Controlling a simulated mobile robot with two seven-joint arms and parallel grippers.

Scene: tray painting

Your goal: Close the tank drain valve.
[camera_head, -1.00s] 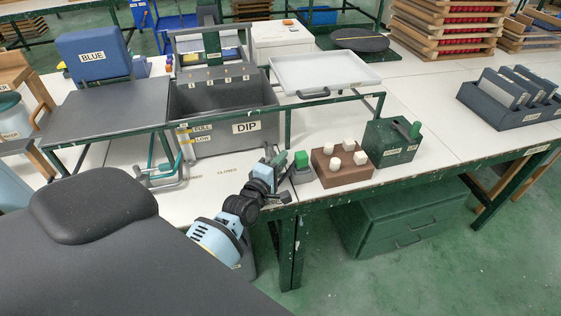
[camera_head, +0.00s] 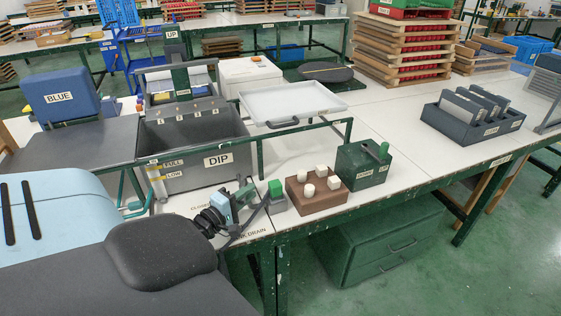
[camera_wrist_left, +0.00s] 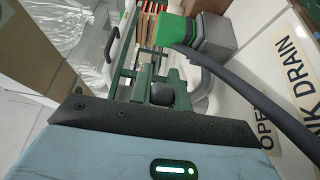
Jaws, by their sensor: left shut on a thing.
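My left gripper (camera_head: 246,190) is low over the front edge of the table, in front of the tank marked DIP (camera_head: 215,178). It is shut on what appears to be the drain valve's handle, which the gripper mostly hides. In the left wrist view a dark grey piece (camera_wrist_left: 161,94) shows between the green-edged fingers. The TANK DRAIN label (camera_head: 250,235) lies on the table edge beside it, and a CLOSED label (camera_head: 200,208) lies to its left. OPEN is legible in the wrist view (camera_wrist_left: 268,140). My right gripper is not in view.
A grey block with a green top (camera_head: 276,191) stands just right of the gripper; a dark curved strip passes close by. A brown block with white pegs (camera_head: 318,201) and a green box (camera_head: 362,167) stand farther right. A white tray (camera_head: 290,98) is behind.

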